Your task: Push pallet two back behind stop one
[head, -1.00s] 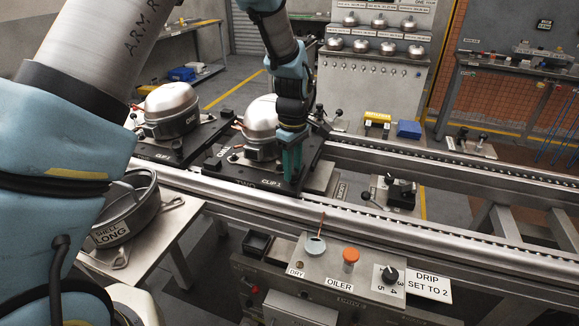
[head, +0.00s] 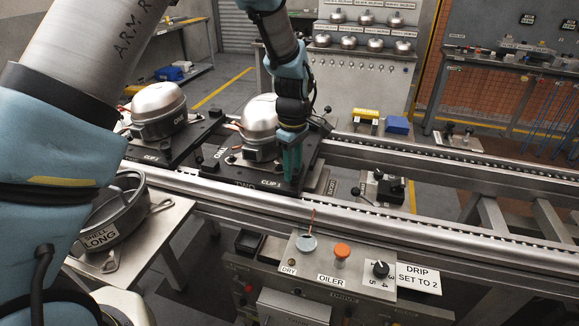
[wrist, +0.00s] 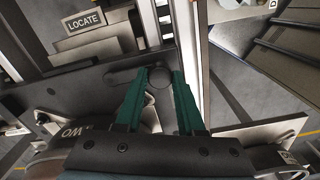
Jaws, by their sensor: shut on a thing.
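Pallet two (head: 243,184), a dark plate with a silver domed compressor (head: 258,118) on it, sits on the roller rails. Its TWO label (wrist: 75,131) shows upside down in the wrist view. My gripper (head: 291,172) points down at the near right corner of the pallet. In the wrist view my gripper (wrist: 159,80) has its green fingers either side of a small round feature of the pallet, shut on it. A plate marked LOCATE (wrist: 84,20) lies just beyond the pallet edge. I cannot tell which part is stop one.
Another pallet (head: 140,152) with a compressor stands to the left on the same rails. The rails (head: 450,228) are clear to the right. An oiler box (head: 335,262) with knobs stands in front, and a black switch block (head: 383,188) sits between the rails.

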